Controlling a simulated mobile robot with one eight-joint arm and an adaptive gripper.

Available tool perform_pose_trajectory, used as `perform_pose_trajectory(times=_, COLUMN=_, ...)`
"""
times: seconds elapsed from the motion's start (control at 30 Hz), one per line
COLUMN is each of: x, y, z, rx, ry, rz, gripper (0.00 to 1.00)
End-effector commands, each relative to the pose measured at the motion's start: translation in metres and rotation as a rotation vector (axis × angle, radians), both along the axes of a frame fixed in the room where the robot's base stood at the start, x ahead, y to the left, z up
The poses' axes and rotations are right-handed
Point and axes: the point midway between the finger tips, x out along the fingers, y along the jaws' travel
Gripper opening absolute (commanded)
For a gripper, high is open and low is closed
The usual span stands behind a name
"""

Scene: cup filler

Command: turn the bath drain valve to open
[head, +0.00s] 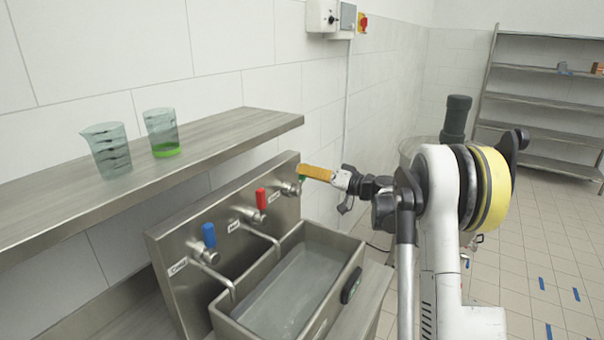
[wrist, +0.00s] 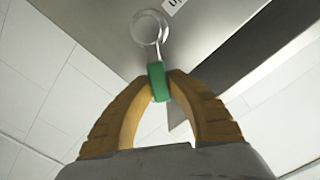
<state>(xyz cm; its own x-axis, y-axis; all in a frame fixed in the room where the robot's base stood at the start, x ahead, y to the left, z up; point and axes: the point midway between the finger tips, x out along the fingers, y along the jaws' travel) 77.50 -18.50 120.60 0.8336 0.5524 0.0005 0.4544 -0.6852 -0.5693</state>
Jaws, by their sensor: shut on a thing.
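The green valve handle (wrist: 159,82) is between my gripper's fingertips (wrist: 162,76) in the wrist view, with the round metal valve body (wrist: 149,28) just beyond it. In the head view my gripper (head: 305,171), with yellow fingers, reaches from the right to the valve at the right end of the steel panel (head: 180,262). It is shut on the green handle, of which only a small green piece (head: 302,179) shows there. The steel bath (head: 352,262) below holds clear liquid. The exact angle of the handle is hard to tell.
A blue-handled tap (head: 209,236) and a red-handled tap (head: 261,199) stand left of my gripper on the same panel. A shelf (head: 230,130) above holds two beakers, one empty-looking (head: 106,150) and one with green liquid (head: 162,133). Open floor lies to the right.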

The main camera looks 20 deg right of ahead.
Motion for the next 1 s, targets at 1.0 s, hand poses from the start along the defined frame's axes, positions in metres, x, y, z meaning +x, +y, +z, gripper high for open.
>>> perform_pose_trajectory(times=1.0, x=0.017, y=-0.024, z=-0.05, rx=0.724, ry=0.48, rz=0.0, gripper=0.0)
